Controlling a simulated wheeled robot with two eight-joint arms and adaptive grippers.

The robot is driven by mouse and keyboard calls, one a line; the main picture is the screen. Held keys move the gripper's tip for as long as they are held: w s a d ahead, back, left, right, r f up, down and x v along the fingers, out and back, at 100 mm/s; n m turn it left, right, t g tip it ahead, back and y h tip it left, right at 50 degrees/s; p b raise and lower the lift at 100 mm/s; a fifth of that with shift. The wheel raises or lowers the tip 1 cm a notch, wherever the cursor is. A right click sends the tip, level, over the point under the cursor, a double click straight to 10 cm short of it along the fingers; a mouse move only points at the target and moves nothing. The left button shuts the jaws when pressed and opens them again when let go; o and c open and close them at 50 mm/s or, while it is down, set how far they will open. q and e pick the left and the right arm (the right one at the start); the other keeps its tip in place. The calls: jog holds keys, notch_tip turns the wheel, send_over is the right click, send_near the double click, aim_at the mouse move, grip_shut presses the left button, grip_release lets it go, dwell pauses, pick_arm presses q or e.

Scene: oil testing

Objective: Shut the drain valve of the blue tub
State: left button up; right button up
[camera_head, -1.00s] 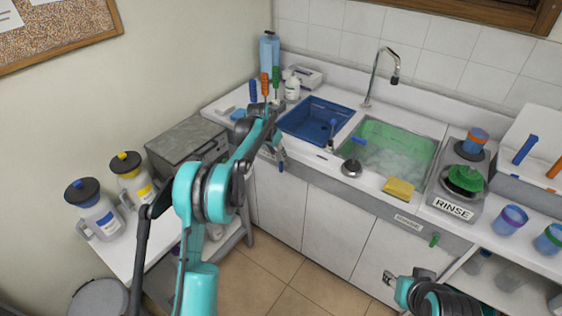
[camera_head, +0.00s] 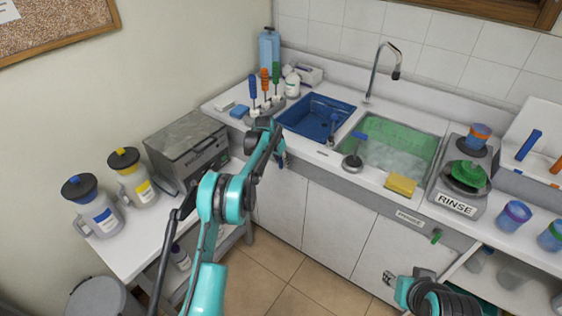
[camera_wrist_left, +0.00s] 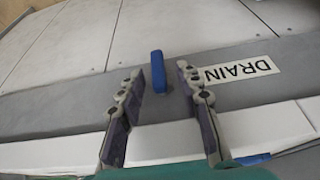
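The blue tub (camera_head: 315,118) is sunk in the counter, left of the green tub. Its drain valve shows in the left wrist view as a short blue handle (camera_wrist_left: 158,72) on the grey front strip, beside an upside-down DRAIN label (camera_wrist_left: 240,70). My left gripper (camera_wrist_left: 158,78) is open, with one finger on either side of the handle; I cannot tell whether they touch it. In the head view my left gripper (camera_head: 279,150) is at the counter front below the blue tub and largely covers the valve. My right gripper (camera_head: 390,278) is low at the lower right; its opening is unclear.
A green valve handle (camera_head: 436,237) hangs below the green tub (camera_head: 420,135). A grey box (camera_head: 187,143) and jugs (camera_head: 93,208) stand left of my left arm.

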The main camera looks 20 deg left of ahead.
pick_arm(q)
grip_shut()
jog(key=shift+d+y, duration=0.15)
jog(key=shift+y, duration=0.15)
jog(key=shift+s+d+m+t+y, duration=0.2)
jog(key=shift+m+t+y, duration=0.15)
jog(key=shift+y, duration=0.55)
jog(key=shift+s+d+f+m+t+y+b, duration=0.1)
jog(key=shift+d+f+m+t+y+b, duration=0.3)
jog(key=shift+t+y+b, duration=1.2)
jog(key=shift+s+d+f+m+t+y+b, duration=0.1)
jog(key=shift+f+m+t+y+b, duration=0.45)
jog(key=shift+y, duration=1.9)
jog(key=shift+s+d+f+m+t+y+b, duration=0.1)
jog(key=shift+d+f+m+t+y+b, duration=0.15)
jog(key=shift+m+t+y+b, duration=1.4)
jog(key=shift+n+g+y+p, duration=0.25)
jog(key=shift+n+y+p, duration=0.3)
jog(key=shift+n+y, duration=0.15)
